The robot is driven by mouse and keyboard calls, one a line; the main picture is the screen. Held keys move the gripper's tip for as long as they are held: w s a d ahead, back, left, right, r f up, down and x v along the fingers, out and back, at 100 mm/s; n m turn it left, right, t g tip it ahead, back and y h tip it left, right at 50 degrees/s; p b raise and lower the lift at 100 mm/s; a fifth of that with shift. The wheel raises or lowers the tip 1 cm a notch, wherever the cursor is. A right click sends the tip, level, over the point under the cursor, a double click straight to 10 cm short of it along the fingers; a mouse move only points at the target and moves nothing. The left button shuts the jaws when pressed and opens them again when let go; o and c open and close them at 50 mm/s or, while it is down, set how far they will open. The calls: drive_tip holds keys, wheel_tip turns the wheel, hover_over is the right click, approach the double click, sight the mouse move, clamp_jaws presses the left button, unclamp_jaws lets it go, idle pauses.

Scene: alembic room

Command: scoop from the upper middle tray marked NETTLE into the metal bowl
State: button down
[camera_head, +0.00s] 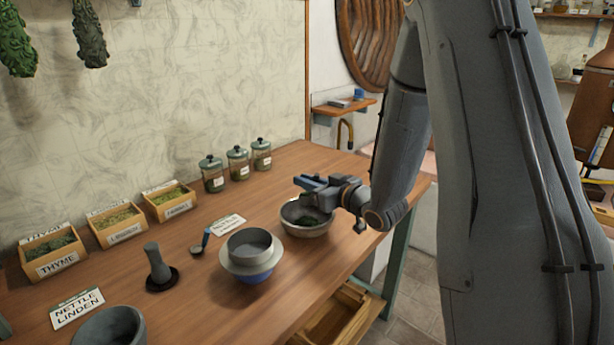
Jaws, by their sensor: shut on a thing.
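My gripper (318,187) is over the metal bowl (289,226), near the right end of the table. It is shut on what looks like a scoop, mostly hidden by the jaws. Dark green stuff shows inside the bowl, below the jaws. Three wooden trays of herbs stand in a row at the left by the wall. The left tray (56,264) is marked THYME. The middle tray (122,237) holds yellow-green herb, its label too small to read surely. The right tray (176,206) holds green herb; its label may read NETTLE.
A pale bowl with a blue base (256,277) stands left of the metal bowl. Lidded jars (238,164) stand behind.

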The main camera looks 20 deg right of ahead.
drive_tip(key=shift+r+m+g+p, duration=0.15)
drive_tip(key=shift+m+g+p, duration=1.35)
drive_tip(key=shift+p, duration=2.5)
drive_tip(key=m+g+p, duration=0.1)
drive_tip(key=g+p, duration=0.2)
drive_tip(key=p, duration=0.6)
drive_tip(key=shift+p, duration=0.4)
drive_tip(key=shift+m+g, duration=0.5)
drive_tip(key=shift+g, duration=0.2)
